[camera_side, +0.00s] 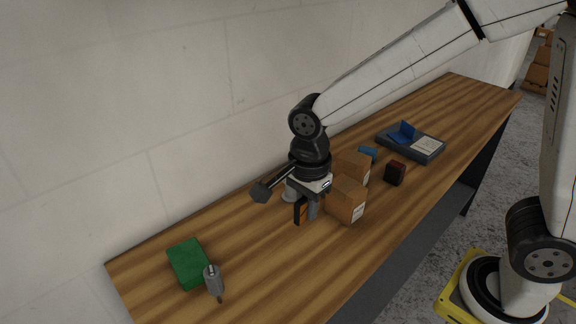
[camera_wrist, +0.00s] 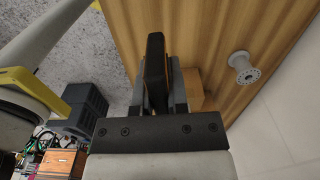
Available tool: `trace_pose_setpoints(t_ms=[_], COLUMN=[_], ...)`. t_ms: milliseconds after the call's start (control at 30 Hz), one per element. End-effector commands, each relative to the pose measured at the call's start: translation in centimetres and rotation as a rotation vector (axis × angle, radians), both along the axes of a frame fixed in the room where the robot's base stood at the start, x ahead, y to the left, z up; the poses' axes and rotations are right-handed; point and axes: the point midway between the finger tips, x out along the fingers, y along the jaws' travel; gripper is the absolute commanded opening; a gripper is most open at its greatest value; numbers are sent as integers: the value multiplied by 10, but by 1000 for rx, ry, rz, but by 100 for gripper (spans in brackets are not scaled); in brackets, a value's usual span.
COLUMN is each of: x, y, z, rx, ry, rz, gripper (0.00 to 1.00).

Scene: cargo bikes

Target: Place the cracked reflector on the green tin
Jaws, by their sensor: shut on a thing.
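My gripper (camera_side: 307,208) is shut on a flat black slab with an orange face (camera_side: 299,210), which I take to be the reflector; no crack can be made out. It hangs upright between the fingers, close to the table beside a cardboard box. In the wrist view the slab (camera_wrist: 155,62) shows its black side and a thin orange edge between the fingers (camera_wrist: 160,92). The green tin (camera_side: 187,262) lies at the left end of the table in the side view, well apart from my gripper. Its visible top is clear. It is not seen in the wrist view.
A grey cylindrical tool (camera_side: 212,279) stands against the tin's near right side. Two cardboard boxes (camera_side: 346,201) are right of my gripper. A pale hub (camera_wrist: 243,68) stands near the wall.

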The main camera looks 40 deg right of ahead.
Motion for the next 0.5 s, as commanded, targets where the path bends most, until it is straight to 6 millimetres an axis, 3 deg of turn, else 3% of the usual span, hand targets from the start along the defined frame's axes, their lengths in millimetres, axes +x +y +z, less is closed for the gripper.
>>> trace_pose_setpoints(t_ms=[300, 500], x=[30, 36], y=[79, 109], z=[10, 13], rx=[1, 1], ry=[0, 0], rz=[-22, -34], gripper=[0, 0])
